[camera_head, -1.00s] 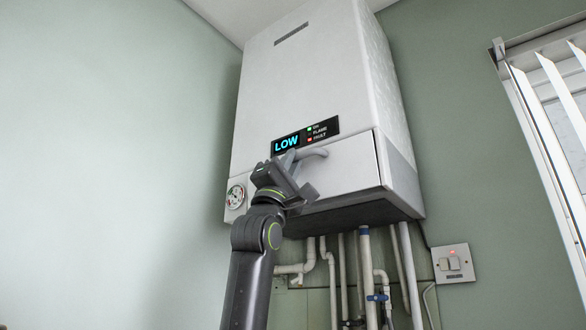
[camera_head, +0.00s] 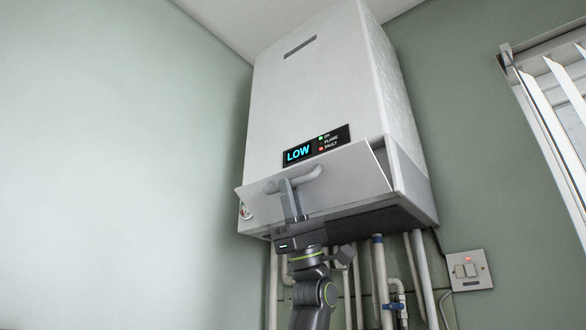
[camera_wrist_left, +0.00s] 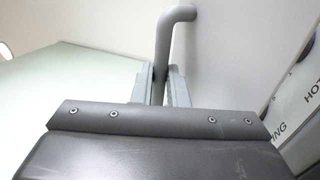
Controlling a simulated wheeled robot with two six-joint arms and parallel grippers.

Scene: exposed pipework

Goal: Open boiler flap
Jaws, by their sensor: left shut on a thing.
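The white boiler (camera_head: 320,90) hangs on the wall in the head view. Its flap (camera_head: 345,180) at the lower front is tilted outward at the top, with a gap along its upper edge. A grey bar handle (camera_head: 312,175) is on the flap's face. My left gripper (camera_head: 288,187) is shut on the handle, coming from below. In the left wrist view the handle (camera_wrist_left: 165,45) runs between the two fingers (camera_wrist_left: 160,88). My right gripper is not in view.
A LOW display (camera_head: 298,154) with small lights sits above the flap. A gauge (camera_head: 245,211) is partly hidden behind the flap's left edge. Pipes (camera_head: 382,275) run below the boiler. A switch plate (camera_head: 468,270) and window blinds (camera_head: 560,110) are at the right.

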